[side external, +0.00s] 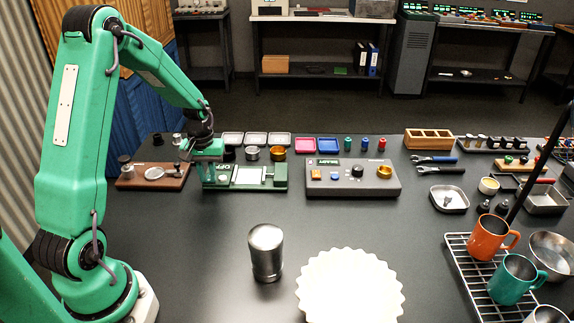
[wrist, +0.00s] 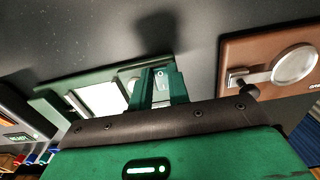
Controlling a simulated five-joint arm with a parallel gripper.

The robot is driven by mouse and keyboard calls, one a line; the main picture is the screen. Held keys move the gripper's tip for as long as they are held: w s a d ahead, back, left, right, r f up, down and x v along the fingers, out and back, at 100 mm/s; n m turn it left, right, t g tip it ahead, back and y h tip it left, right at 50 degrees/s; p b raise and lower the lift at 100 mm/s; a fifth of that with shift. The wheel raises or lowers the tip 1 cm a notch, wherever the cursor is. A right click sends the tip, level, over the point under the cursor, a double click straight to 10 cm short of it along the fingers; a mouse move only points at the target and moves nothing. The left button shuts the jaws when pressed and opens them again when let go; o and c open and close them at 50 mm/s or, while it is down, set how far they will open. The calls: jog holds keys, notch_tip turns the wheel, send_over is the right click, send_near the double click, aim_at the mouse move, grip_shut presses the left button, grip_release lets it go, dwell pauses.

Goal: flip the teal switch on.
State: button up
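A green-based unit (side external: 270,184) with a pale rectangular plate and a small lettered label stands at the back left of the table. It also shows in the wrist view (wrist: 75,78), left of my fingers. My gripper (side external: 210,173) points down at this unit's left end; in the wrist view its green fingers (wrist: 154,90) are close together over that end. Whether they touch the unit or have a gap between them is unclear. I cannot make out the teal switch apart from my green fingers; they may hide it.
A brown board (side external: 150,177) with a round metal disc lies close left of the unit. A grey control box (side external: 352,190) stands to its right. A metal cup (side external: 265,252) and a scalloped white dish (side external: 349,288) stand in front. The table between is clear.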

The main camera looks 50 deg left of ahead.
jog(key=shift+w+a+g, duration=0.1)
jog(key=shift+g, duration=0.2)
grip_shut()
jog(key=shift+w+a+r+g+h, duration=0.1)
jog(key=shift+a+g+h, duration=0.05)
jog(key=shift+g+h, duration=0.25)
jog(key=shift+w+a+g+h, duration=0.1)
jog(key=shift+g+h, duration=0.2)
jog(key=shift+g, duration=0.2)
jog(key=o, duration=0.5)
grip_release()
jog(key=shift+r, duration=0.1)
jog(key=v, duration=0.7)
jog(key=shift+a+r, duration=0.1)
jog(key=shift+r, duration=0.2)
